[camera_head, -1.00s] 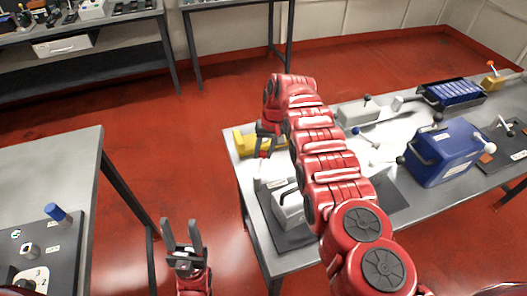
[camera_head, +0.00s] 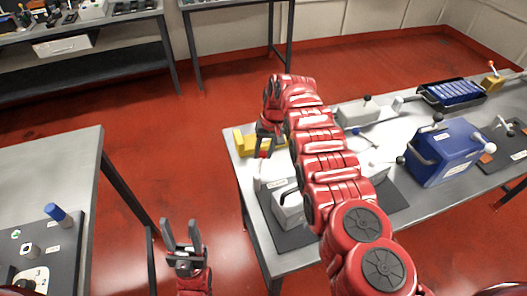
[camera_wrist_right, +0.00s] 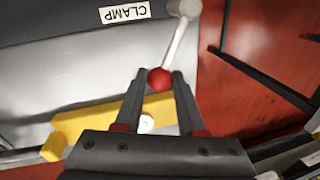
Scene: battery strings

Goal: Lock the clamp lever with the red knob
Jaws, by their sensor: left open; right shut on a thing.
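In the right wrist view the red knob (camera_wrist_right: 159,78) sits between the fingertips of my right gripper (camera_wrist_right: 156,82), which is shut on it. The pale clamp lever (camera_wrist_right: 178,42) runs from the knob up to a light pivot end at the top. A CLAMP label (camera_wrist_right: 124,12) lies on the dark plate beside it. In the head view my right gripper (camera_head: 265,151) is over the near left part of the right bench, and my arm hides part of the fixture. My left gripper (camera_head: 183,240) is open and empty, away from the bench.
A yellow block (camera_head: 245,142) lies by the right gripper; it also shows in the wrist view (camera_wrist_right: 95,122). A grey-white box (camera_head: 288,209) stands close by on the dark plate. A blue case (camera_head: 447,155) is further right. Red floor separates the benches.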

